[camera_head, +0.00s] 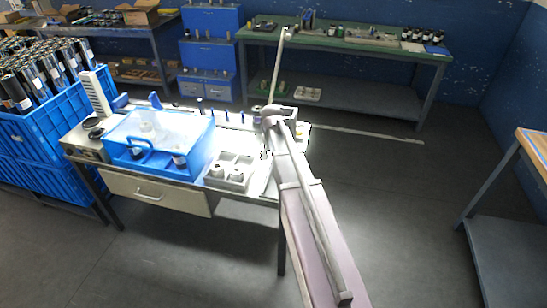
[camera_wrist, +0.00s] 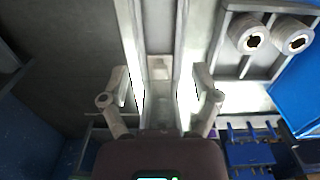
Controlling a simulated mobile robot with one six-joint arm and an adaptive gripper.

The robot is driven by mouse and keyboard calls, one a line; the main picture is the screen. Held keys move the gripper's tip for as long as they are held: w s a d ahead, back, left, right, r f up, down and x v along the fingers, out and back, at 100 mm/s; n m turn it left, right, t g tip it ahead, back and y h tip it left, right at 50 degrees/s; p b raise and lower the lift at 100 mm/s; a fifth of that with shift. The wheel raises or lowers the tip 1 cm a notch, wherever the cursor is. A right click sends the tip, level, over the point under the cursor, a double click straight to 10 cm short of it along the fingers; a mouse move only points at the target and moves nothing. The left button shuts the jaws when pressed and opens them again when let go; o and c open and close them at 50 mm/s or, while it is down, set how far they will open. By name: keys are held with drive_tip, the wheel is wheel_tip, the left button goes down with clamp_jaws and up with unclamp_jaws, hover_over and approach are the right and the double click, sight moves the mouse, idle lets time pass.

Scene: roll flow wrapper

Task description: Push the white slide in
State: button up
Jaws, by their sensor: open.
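In the wrist view, my gripper (camera_wrist: 160,84) is open, with its two fingers spread on either side of a pale metal channel. A small light block (camera_wrist: 160,68) sits in the channel between the two side rails, ahead of the fingers. It looks like part of the white slide, but I cannot tell for certain. Nothing is held between the fingers. In the head view, my arm hides most of the slide area at the right end of the workbench (camera_head: 150,192), and the gripper itself is not clear there.
A grey tray (camera_head: 231,171) with two pale rolls stands left of the arm. A blue-framed clear-topped box (camera_head: 160,140) is further left. A green-topped table (camera_head: 345,40) is behind.

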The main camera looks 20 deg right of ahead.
drive_tip(key=s+a+f+n+b, duration=0.3)
drive_tip(key=s+a+f+b, duration=0.2)
drive_tip(key=s+f+b, duration=0.2)
drive_tip(key=s+a+f+n+b, duration=0.2)
drive_tip(key=s+a+f+b, duration=0.3)
drive_tip(key=f+b, duration=0.6)
drive_tip(key=shift+s+a+f+n+b, duration=0.4)
drive_tip(key=shift+s+f, duration=0.2)
drive_tip(key=shift+s, duration=0.6)
wheel_tip(320, 180, up, 19)
drive_tip(key=s+a+n+p, duration=0.1)
drive_tip(key=s+p, duration=0.1)
drive_tip(key=p, duration=1.6)
drive_tip(key=shift+s+a+f+p, duration=0.15)
drive_tip(key=shift+s+p, duration=0.2)
drive_tip(key=shift+p, duration=0.05)
